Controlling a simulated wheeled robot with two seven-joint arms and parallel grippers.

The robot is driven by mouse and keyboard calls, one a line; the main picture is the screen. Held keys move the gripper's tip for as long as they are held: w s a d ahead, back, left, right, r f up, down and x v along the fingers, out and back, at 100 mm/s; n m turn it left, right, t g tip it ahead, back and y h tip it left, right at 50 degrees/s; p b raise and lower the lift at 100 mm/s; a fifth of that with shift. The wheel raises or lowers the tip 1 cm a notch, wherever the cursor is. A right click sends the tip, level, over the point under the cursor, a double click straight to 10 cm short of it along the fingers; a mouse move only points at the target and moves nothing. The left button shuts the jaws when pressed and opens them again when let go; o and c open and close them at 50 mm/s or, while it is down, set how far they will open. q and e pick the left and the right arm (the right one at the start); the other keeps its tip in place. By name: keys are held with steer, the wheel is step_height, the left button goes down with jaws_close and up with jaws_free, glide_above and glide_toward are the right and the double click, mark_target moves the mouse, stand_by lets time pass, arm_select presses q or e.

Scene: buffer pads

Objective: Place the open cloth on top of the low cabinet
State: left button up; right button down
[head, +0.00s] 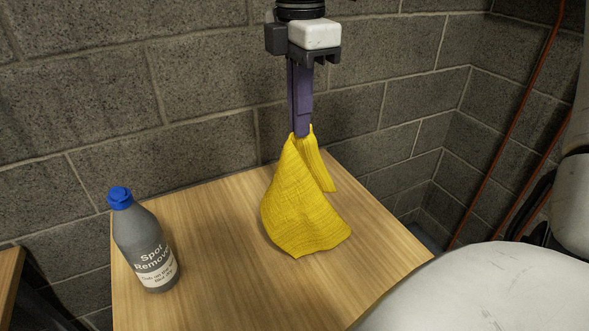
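A yellow cloth (303,208) hangs from my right gripper (301,134), its folds draped down from the fingertips. The gripper's purple fingers are shut on the top of the cloth and point straight down. The cloth hangs over the wooden top of the low cabinet (215,265). Its lower edge is at or just above the surface; I cannot tell whether it touches. My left gripper is not in view.
A grey Spot Remover bottle (143,240) with a blue cap stands upright on the left of the cabinet top. A block wall (200,90) rises behind. An orange pipe (510,130) runs at the right. Bare wood lies between bottle and cloth.

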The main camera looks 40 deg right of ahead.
step_height(320, 180, down, 9)
steer(key=b, duration=0.4)
steer(key=shift+b, duration=0.3)
steer(key=w+d+r+n, duration=0.2)
steer(key=w+d+n, duration=0.85)
steer(key=w, duration=0.25)
glide_above(303, 308)
step_height(303, 308, down, 24)
steer(key=shift+f, duration=0.15)
stand_by(0.4)
steer(key=c, duration=1.6)
jaws_free()
